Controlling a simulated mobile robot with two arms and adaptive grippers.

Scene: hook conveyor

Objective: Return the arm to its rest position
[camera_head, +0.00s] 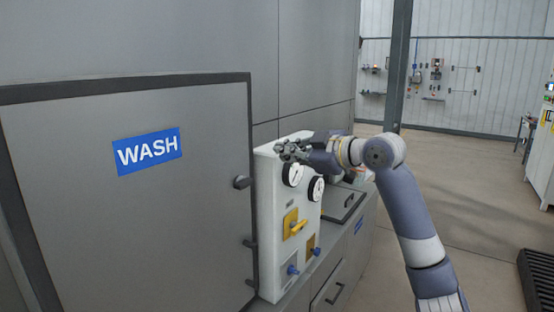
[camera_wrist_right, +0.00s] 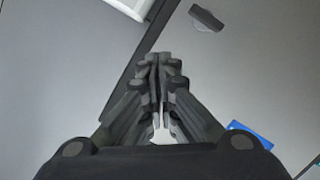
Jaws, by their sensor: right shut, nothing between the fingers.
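My right arm comes in from the lower right in the head view. Its gripper (camera_head: 284,150) is at the top of the white control panel (camera_head: 270,215), close to the upper gauge; I cannot tell whether it touches. In the right wrist view the fingers of my right gripper (camera_wrist_right: 160,62) are together with nothing between them. Beyond them are grey surfaces and a dark edge. My left gripper does not show in either view.
A grey door (camera_head: 85,220) with a blue WASH sign (camera_head: 147,151) stands at the left. The panel carries two gauges, a yellow handle (camera_head: 298,227) and blue knobs. A dark post (camera_head: 399,65) rises behind my arm. Open floor (camera_head: 460,200) lies at the right.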

